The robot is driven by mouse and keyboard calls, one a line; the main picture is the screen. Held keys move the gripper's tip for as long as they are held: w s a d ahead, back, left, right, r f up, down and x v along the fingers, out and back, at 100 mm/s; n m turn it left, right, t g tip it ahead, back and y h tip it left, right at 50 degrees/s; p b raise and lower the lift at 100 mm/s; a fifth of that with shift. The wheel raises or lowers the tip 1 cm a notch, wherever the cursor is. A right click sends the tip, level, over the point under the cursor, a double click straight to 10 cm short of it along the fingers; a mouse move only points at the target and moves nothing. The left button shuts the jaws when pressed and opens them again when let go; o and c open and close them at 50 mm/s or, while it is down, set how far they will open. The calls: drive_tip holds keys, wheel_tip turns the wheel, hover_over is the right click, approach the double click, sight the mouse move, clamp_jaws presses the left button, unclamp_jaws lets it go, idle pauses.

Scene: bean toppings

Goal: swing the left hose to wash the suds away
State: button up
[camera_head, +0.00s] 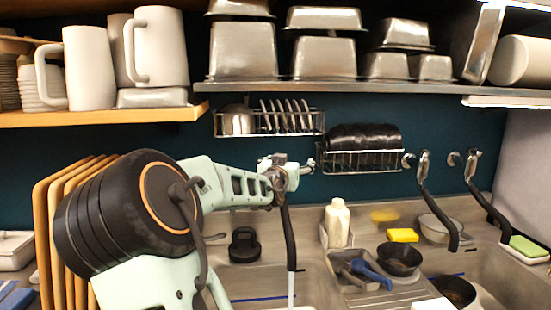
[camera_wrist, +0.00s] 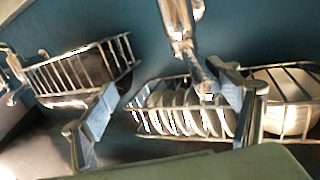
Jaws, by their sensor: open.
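The left hose (camera_head: 289,238) is a dark tube hanging down from a metal fitting on the wall over the left sink. A pale streak, possibly water, shows below its end. My gripper (camera_head: 290,178) is open at the top of this hose, by the metal fitting. In the wrist view, my gripper (camera_wrist: 168,110) has its two fingers spread wide. A shiny metal fitting (camera_wrist: 182,35) comes down between and beyond them, closer to the right finger. I cannot tell whether a finger touches it. I cannot make out any suds; my arm hides part of the left sink.
Two more dark hoses (camera_head: 438,210) hang at the right. Wire racks (camera_head: 360,162) with plates and dark dishes are on the wall behind my gripper. A white bottle (camera_head: 337,224), black bowl (camera_head: 399,260) and yellow sponge (camera_head: 403,235) stand by the sinks. Cutting boards (camera_head: 62,225) stand left.

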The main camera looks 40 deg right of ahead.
drive_tip(key=shift+s+d+b, duration=0.65)
drive_tip(key=shift+s+d, duration=0.45)
drive_tip(key=shift+s, duration=0.15)
drive_tip(key=p+v, duration=0.6)
drive_tip(key=v, duration=0.2)
drive_tip(key=shift+s+a+p, duration=0.2)
drive_tip(key=shift+s+p, duration=0.2)
drive_tip(key=shift+s, duration=0.05)
